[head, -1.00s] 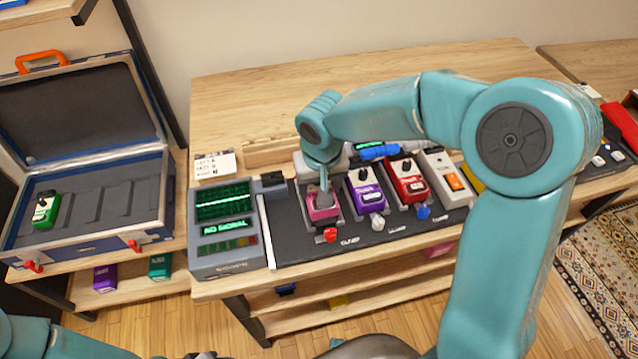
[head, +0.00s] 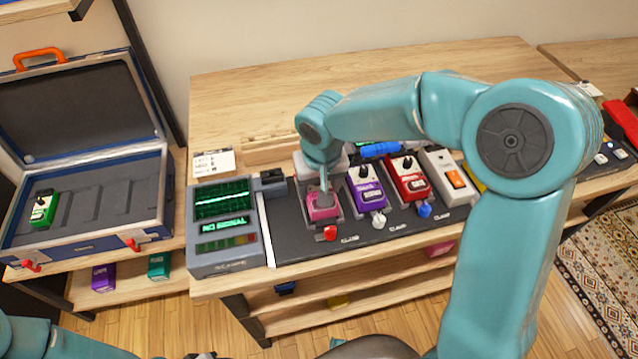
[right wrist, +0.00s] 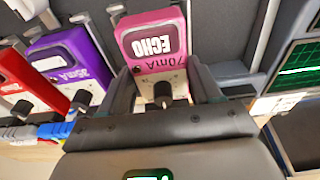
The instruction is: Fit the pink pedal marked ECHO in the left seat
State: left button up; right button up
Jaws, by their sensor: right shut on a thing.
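The pink pedal marked ECHO (head: 322,208) is at the left end of the dark pedal board (head: 292,245), at the leftmost place in the row, behind a red knob. It also shows in the right wrist view (right wrist: 152,45), with its label and a black knob. My right gripper (head: 324,190) comes down on it from above and is shut on it; the fingers (right wrist: 163,88) lie on both sides of the pedal. The gripper hides part of the pedal, and I cannot tell whether it sits fully down in the seat. My left gripper is not clearly in view; only part of my left arm shows at bottom left.
A purple pedal (head: 367,190) and a red pedal (head: 408,178) stand to the right on the board. A grey scope unit (head: 222,262) reading NO SIGNAL stands to its left. An open blue case (head: 150,215) holds a green pedal (head: 44,207). The wooden table behind is mostly clear.

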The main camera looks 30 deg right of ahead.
jog(key=shift+f+b, duration=0.35)
jog(key=shift+b, duration=0.25)
dwell(0.6)
jog(key=o, duration=1.6)
jog(key=shift+r, duration=0.15)
jog(key=shift+r+p, duration=2.6)
jog(key=shift+r, duration=0.8)
jog(key=shift+s, duration=0.1)
